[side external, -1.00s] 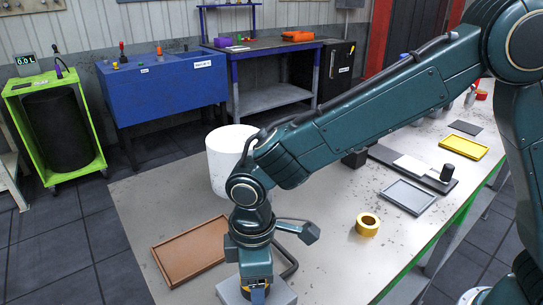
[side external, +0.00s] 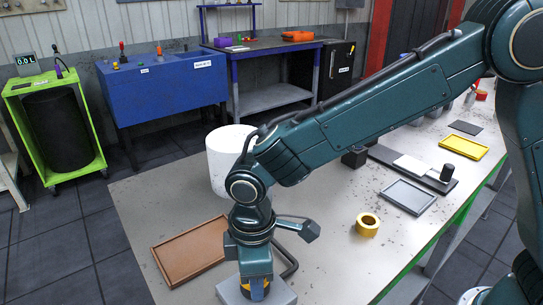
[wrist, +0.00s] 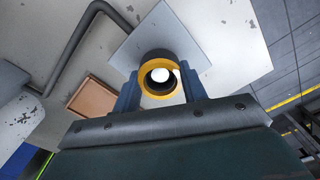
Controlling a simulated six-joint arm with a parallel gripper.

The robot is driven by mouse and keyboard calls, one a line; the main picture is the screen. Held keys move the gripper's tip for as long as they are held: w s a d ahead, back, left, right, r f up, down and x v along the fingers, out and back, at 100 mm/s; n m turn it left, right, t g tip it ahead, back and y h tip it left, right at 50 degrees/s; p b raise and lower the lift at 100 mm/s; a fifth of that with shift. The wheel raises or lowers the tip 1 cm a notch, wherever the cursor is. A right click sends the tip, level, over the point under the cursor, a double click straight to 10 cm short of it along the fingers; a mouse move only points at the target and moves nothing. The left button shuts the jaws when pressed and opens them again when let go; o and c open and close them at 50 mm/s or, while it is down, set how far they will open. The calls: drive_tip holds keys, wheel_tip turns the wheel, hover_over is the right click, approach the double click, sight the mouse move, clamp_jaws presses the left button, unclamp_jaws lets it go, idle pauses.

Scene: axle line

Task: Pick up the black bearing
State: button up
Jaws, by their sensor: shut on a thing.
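My gripper (wrist: 158,88) points down over a grey plate (side external: 284,293) near the front of the table. Its two blue fingers are shut on the outside of a ring-shaped part (wrist: 148,89), one finger on each side. The part is yellow around its opening and dark on its far wall and inside. A bright round spot shows through its hole. In the side view the fingers and arm hide most of this part. I cannot tell whether it touches the plate.
A white cylinder (side external: 218,178) stands behind. A yellow ring (side external: 367,225), grey tray (side external: 430,198) and black cylinder (side external: 447,173) are to the right. The table between is clear.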

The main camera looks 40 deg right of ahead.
wheel_tip(320, 180, up, 20)
drive_tip(key=shift+f, duration=0.2)
idle(0.4)
drive_tip(key=shift+w, duration=0.1)
idle(0.8)
